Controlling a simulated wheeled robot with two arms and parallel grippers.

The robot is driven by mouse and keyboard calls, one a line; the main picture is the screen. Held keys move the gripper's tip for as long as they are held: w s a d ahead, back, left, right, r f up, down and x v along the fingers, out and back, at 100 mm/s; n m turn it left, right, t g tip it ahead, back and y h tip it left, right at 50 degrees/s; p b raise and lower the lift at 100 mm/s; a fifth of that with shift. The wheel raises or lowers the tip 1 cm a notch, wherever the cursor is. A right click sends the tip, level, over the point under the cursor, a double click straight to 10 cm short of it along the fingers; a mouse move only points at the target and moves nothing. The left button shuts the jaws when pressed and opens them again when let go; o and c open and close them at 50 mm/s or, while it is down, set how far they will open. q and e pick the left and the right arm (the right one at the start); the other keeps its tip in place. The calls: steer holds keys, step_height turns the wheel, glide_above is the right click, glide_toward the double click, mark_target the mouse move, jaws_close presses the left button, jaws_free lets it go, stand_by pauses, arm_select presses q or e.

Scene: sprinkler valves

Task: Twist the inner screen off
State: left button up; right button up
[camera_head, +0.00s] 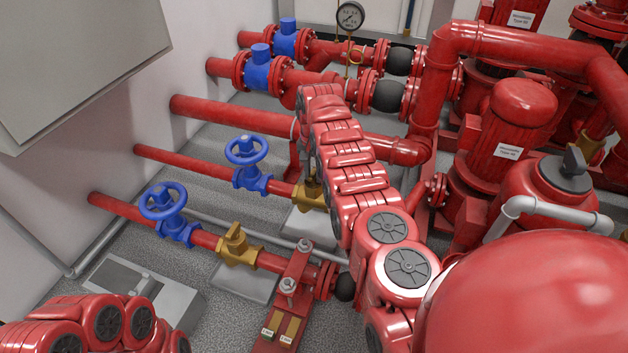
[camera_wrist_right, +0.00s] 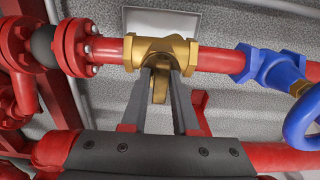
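Two brass strainers sit on the two lower red pipes. The near one (camera_head: 238,247) stands clear of any gripper. The inner, farther one (camera_head: 311,198) is partly hidden behind my right arm in the head view; its brass body (camera_wrist_right: 160,51) shows whole in the right wrist view. A brass screen piece (camera_wrist_right: 160,88) sticks out of it toward my right gripper (camera_wrist_right: 161,78). The two dark fingers stand on either side of this piece, close against it, and look shut on it. My left gripper is out of view; part of my left arm shows at bottom left.
Blue handwheel valves (camera_head: 246,158) (camera_head: 165,210) sit left of the strainers; one handwheel (camera_wrist_right: 302,120) is right of my gripper in the wrist view. A flange (camera_wrist_right: 75,47) and a black joint (camera_wrist_right: 42,46) lie left. Red pumps (camera_head: 515,120) fill the right side.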

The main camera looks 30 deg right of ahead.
steer(key=shift+s+a+f, duration=0.1)
steer(key=shift+f, duration=0.05)
jaws_close()
steer(key=shift+n+p, duration=0.3)
steer(key=shift+n, duration=1.3)
steer(key=shift+n, duration=1.6)
steer(key=n, duration=0.3)
